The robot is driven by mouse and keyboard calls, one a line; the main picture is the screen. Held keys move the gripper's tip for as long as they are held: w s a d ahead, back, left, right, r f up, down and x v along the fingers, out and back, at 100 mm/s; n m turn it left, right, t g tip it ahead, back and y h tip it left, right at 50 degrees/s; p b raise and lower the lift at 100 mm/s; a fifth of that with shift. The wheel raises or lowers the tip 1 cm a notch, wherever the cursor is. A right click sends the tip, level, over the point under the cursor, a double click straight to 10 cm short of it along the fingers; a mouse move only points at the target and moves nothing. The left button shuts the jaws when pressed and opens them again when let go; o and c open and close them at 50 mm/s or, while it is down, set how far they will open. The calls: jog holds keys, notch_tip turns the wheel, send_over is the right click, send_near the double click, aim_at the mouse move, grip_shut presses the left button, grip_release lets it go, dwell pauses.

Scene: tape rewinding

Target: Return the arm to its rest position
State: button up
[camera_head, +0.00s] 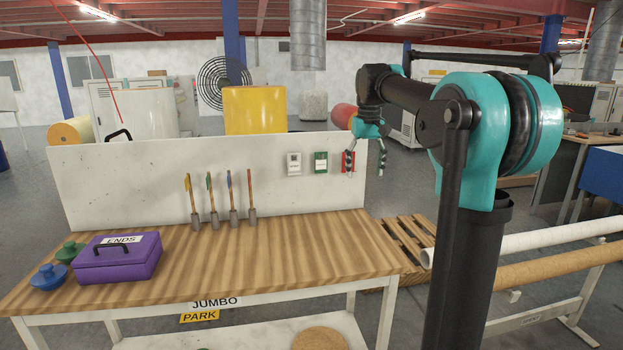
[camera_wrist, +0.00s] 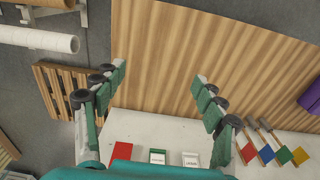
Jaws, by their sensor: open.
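My gripper (camera_head: 365,158) hangs open and empty at the end of my raised arm, in front of the right end of the white back panel (camera_head: 120,185). In the wrist view my gripper (camera_wrist: 160,85) shows its two fingers spread wide with nothing between them. Below it lie the striped wooden bench top (camera_head: 240,250) and the panel's top edge. A red card (camera_head: 348,162) on the panel is partly hidden behind my fingers in the head view.
A purple box (camera_head: 118,262) labelled ENDS and lidded blue (camera_head: 48,277) and green pots stand at the bench's left. Several coloured-handled tools (camera_head: 232,200) stand along the panel. A wooden pallet (camera_head: 408,238) and white (camera_head: 540,235) and brown rolls lie right of the bench.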

jog(key=s+d+f+m+t, duration=0.1)
jog(key=s+f, duration=1.3)
jog(key=f, duration=0.2)
jog(key=s+d+f+m+t, duration=0.1)
jog(key=s+d+f+t, duration=0.1)
jog(key=s+f, duration=1.2)
notch_tip(320, 180, down, 3)
jog(key=shift+d+f+t, duration=0.15)
jog(key=shift+d+t, duration=0.05)
jog(key=shift+t, duration=0.1)
